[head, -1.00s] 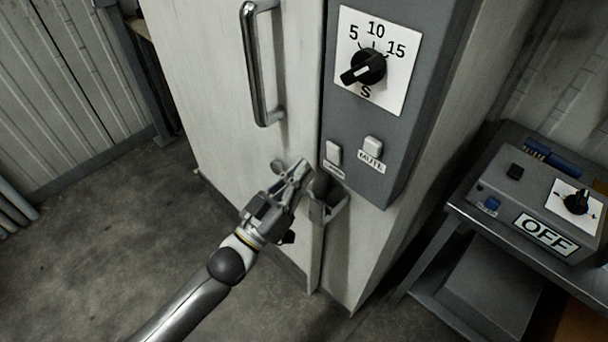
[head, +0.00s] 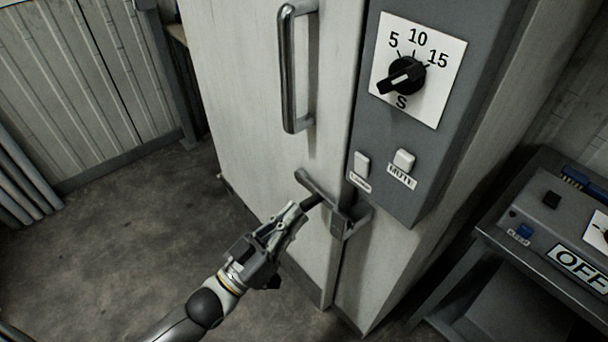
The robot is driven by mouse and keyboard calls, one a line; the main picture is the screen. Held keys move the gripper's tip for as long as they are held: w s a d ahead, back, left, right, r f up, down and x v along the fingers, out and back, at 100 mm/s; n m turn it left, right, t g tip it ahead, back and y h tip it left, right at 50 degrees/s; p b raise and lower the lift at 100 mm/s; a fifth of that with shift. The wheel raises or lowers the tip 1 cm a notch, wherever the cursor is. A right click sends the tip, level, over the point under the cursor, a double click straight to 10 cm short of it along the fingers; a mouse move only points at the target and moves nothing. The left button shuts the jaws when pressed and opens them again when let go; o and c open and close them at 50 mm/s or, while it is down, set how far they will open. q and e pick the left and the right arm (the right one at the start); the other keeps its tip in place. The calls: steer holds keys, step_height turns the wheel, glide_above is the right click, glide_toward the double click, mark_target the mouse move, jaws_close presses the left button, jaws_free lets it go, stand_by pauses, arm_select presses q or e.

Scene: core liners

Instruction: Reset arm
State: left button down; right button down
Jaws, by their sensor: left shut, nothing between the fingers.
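My left gripper (head: 296,212) is in the middle of the head view, its arm coming up from the lower left. Its fingers are shut with nothing between them. They point toward the dark metal latch (head: 335,222) on the tall pale cabinet (head: 240,110). The fingertips lie just left of and below the latch's lever (head: 311,185) in the picture; I cannot tell whether they touch it. The lever lies across the door seam. My right gripper is not in view.
A vertical door handle (head: 287,70) is above the latch. A grey control box (head: 385,140) with a dial (head: 406,76) and two white buttons is right of the door. A bench unit marked OFF (head: 580,268) stands at the right. Bare floor (head: 130,250) is open at the left.

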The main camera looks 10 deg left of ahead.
arm_select(q)
steer(key=s+a+f+n+g+y, duration=0.1)
steer(key=a+f+g+y, duration=0.3)
steer(key=f, duration=1.3)
steer(key=s+a+f+n+g+y, duration=0.15)
steer(key=a+f+y, duration=0.35)
steer(key=f, duration=1.3)
steer(key=s+a+f+g+y, duration=0.1)
steer(key=s+a+f+g, duration=0.25)
steer(key=s+f, duration=0.55)
steer(key=s+f+g+y, duration=0.1)
steer(key=s+f+g, duration=0.3)
steer(key=s, duration=0.8)
steer(key=s+f+g, duration=0.4)
steer(key=s+f, duration=0.5)
steer(key=s, duration=0.2)
steer(key=shift+s+f+m+y+p, duration=0.15)
steer(key=shift+s+m+y+p, duration=0.2)
steer(key=shift+m+y+p, duration=0.1)
